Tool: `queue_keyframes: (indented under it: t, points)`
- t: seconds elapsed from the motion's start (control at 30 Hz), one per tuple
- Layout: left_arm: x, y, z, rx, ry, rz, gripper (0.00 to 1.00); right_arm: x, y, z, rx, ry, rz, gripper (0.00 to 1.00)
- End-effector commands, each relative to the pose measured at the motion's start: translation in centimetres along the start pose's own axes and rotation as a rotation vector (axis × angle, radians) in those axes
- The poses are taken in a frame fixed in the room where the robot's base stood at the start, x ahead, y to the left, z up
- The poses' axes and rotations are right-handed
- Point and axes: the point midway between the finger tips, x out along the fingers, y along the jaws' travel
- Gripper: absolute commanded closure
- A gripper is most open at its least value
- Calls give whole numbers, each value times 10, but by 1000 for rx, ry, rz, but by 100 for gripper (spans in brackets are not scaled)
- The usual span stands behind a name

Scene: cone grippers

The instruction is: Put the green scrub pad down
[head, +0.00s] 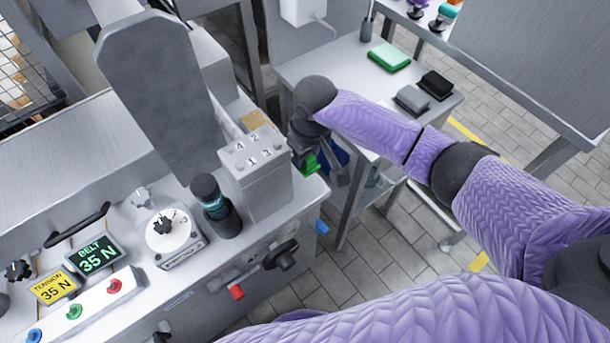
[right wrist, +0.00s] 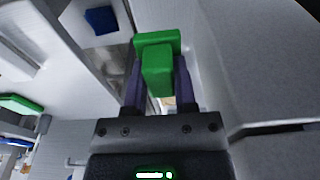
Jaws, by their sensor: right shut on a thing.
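My right gripper (head: 322,172) hangs beside the right end of the grey machine, pointing down. It is shut on the green scrub pad (head: 311,163), only a small part of which shows in the head view. In the right wrist view the pad (right wrist: 158,68) sits between the two dark fingers of the gripper (right wrist: 159,88), with a wider green part past the fingertips. I cannot tell whether the pad touches anything below. My left gripper is not in view.
A side table (head: 330,68) behind my right arm bears a green flat block (head: 389,57), a grey block (head: 412,98) and a black block (head: 436,84).

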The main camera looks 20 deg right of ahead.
Motion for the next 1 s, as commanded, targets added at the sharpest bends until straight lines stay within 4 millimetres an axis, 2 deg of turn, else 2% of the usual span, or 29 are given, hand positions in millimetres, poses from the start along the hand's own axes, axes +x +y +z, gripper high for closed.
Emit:
queue_keyframes:
  t: [0.03,0.23,0.4,0.73,0.77,0.9,1.0]
  points:
    - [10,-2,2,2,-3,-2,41,17,0,2,1,-3,0,100]
    - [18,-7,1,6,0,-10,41,39,0,5,0,-2,0,100]
    - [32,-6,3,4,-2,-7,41,70,0,9,0,-2,-1,100]
    - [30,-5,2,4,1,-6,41,70,0,8,0,1,-1,100]
    - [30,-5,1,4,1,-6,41,69,0,8,0,1,-1,59]
    - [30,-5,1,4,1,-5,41,69,0,8,0,1,-1,31]
    - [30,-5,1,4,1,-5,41,69,0,8,0,0,-1,31]
